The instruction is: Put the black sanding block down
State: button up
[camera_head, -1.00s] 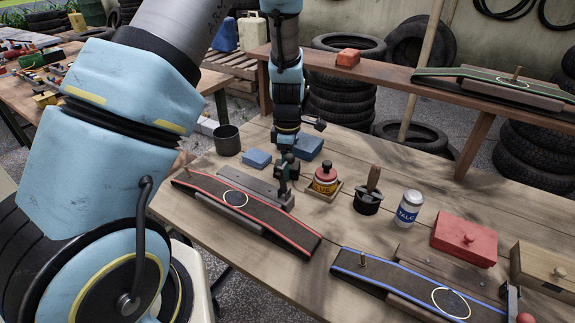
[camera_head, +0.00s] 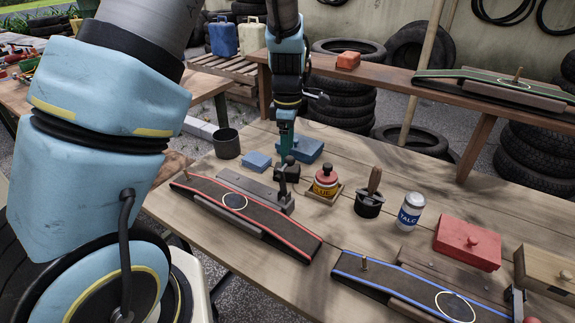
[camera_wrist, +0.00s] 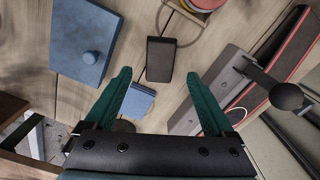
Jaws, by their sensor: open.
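The black sanding block (camera_wrist: 160,62) lies on the bare wooden bench top in the wrist view, seen beyond and between my fingertips. My gripper (camera_wrist: 158,76) is open, with its two green fingers spread apart and nothing between them. In the head view my gripper (camera_head: 285,150) points down over the bench, in front of the blue lidded box.
A red-edged board in a clamp (camera_head: 240,208) stands close by. A raised shelf (camera_head: 390,84) runs behind.

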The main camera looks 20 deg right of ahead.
notch_tip(320, 180, up, 5)
jog(key=s+a+r+m, duration=0.1)
jog(key=a+m, duration=0.3)
jog(key=a, duration=0.5)
jog(key=s+a+r+m+t, duration=0.1)
jog(key=s+a+m, duration=0.2)
jog(key=a, duration=0.6)
jog(key=s+a+r+m, duration=0.1)
jog(key=s+a+m, duration=0.1)
jog(key=a+m, duration=0.4)
jog(key=a, duration=0.4)
jog(key=shift+s+t, duration=0.3)
jog(key=shift+s, duration=0.1)
jog(key=shift+a, duration=0.1)
